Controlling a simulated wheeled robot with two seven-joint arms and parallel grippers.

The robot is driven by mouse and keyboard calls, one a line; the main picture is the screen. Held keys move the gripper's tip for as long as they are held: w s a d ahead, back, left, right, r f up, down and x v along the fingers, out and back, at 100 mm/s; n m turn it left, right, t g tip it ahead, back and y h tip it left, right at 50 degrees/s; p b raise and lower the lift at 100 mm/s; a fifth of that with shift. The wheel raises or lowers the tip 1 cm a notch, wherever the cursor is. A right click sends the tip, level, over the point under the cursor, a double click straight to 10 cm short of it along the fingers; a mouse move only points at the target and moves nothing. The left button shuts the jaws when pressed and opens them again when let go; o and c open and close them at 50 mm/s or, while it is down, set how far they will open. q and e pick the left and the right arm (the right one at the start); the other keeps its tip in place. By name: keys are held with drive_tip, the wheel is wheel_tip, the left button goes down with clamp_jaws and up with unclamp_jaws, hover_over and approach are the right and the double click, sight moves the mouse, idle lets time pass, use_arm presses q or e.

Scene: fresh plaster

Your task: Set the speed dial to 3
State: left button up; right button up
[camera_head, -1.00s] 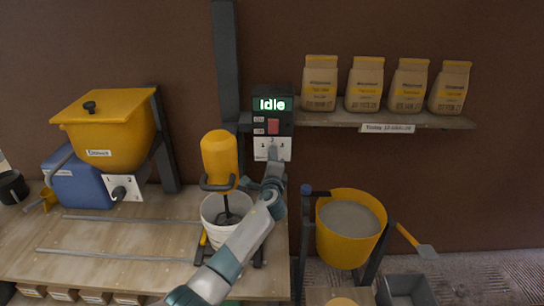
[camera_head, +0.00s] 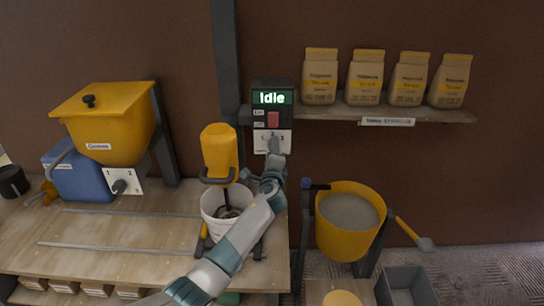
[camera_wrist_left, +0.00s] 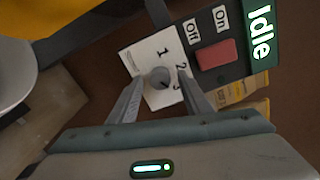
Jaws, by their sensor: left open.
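The speed dial (camera_wrist_left: 160,77) is a grey knob on a white plate (camera_wrist_left: 146,56) marked 1, 2 and 3, low on the control box (camera_head: 272,106). Its pointer direction cannot be made out. My left gripper (camera_wrist_left: 161,85) is open, with one finger on each side of the dial; whether they touch it cannot be told. In the head view my left gripper (camera_head: 275,150) is in front of the plate and hides the dial. The box's screen (camera_head: 272,97) reads "Idle". My right gripper is not in view.
A red switch (camera_wrist_left: 215,54) with Off and On labels sits just above the dial plate. A yellow mixer (camera_head: 219,150) over a white bucket (camera_head: 211,204) stands left of my arm. A shelf (camera_head: 440,115) with several bags is at right, above a yellow tub (camera_head: 338,240).

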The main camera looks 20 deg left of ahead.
use_arm(q)
drive_tip(key=shift+s, duration=0.1)
drive_tip(key=b+v, duration=0.3)
drive_tip(key=v, duration=1.4)
drive_tip(key=shift+s, duration=0.1)
